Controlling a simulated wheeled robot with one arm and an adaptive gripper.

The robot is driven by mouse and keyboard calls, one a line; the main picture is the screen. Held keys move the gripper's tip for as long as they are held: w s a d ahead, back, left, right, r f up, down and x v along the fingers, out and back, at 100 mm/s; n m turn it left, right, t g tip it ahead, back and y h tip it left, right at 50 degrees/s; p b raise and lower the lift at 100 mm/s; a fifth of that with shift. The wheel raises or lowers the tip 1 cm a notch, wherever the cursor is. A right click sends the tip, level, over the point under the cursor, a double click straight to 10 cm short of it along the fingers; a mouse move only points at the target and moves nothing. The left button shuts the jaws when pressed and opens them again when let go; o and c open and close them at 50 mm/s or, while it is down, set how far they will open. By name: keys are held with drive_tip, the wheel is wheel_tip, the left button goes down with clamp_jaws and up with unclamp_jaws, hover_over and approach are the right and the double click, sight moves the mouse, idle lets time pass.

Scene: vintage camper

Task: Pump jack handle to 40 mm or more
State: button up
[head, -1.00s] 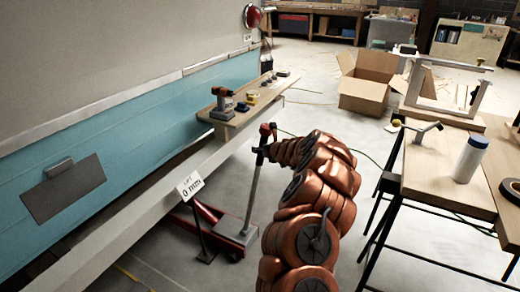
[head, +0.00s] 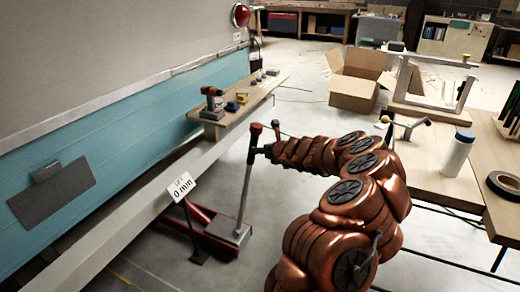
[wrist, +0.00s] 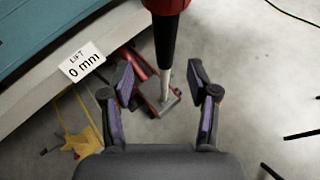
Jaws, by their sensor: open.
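The jack (head: 228,232) is red with a grey base and stands on the floor beside the camper's pale lower rail. Its grey handle (head: 246,185) stands nearly upright with a slight lean, topped by a black and red grip (head: 255,130). A white sign (head: 181,187) reads "LIFT 0 mm"; it also shows in the wrist view (wrist: 82,62). My gripper (wrist: 163,84) is open close to the handle.
The camper's teal side and a wooden ledge (head: 255,97) with a drill (head: 212,98) lie to the left. An open cardboard box (head: 358,80) sits behind. The floor between is mostly clear.

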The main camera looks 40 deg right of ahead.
drive_tip(key=shift+s+r, duration=0.2)
drive_tip(key=shift+s, duration=0.15)
